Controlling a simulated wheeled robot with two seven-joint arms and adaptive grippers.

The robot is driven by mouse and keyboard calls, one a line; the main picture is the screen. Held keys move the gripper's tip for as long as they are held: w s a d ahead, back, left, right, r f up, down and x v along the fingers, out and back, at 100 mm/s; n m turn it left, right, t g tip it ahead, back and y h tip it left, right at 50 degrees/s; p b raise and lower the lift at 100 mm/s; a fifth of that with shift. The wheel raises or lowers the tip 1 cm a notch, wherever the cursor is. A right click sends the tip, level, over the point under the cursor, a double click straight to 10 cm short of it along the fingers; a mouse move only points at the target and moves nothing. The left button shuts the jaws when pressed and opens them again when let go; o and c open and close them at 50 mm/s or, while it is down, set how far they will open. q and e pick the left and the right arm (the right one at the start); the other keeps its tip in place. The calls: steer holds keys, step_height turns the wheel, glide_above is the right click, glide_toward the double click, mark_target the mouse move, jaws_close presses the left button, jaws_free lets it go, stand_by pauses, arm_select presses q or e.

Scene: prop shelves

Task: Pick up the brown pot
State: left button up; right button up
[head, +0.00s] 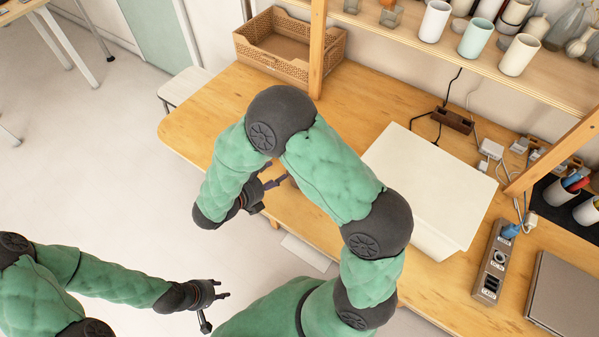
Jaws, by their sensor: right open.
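No pot that I can surely call the brown pot is in view. A small orange-brown vessel (388,4) is cut off by the top edge, on the shelf. A brown-banded cup (515,12) stands further right there. My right gripper (277,175) is open and empty beside the table's front edge, low and away from the shelf, partly hidden by my arm. My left gripper (223,289) is at the lower left over the floor, away from the table. It holds nothing that I can see, and its finger gap is too small to judge.
The wooden table (215,110) carries a woven box (270,60), a large white box (430,185), a power strip (490,275) and a laptop (568,295). Shelf posts (317,50) rise from it. White cups (519,55) line the shelf. The table's left part is clear.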

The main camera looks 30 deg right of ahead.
steer(key=b+x, duration=0.1)
steer(key=x, duration=0.3)
steer(key=shift+d+f, duration=0.1)
steer(key=shift+f, duration=0.1)
steer(key=b+x, duration=0.1)
steer(key=x, duration=0.1)
steer(key=b+x, duration=0.1)
steer(key=x, duration=0.1)
steer(key=shift+w+d+f, duration=0.1)
steer(key=shift+w+f, duration=0.1)
steer(key=shift+f, duration=0.2)
steer(key=shift+w+d+f, duration=0.1)
steer(key=shift+w+d, duration=0.05)
steer(key=shift+d, duration=0.2)
jaws_close()
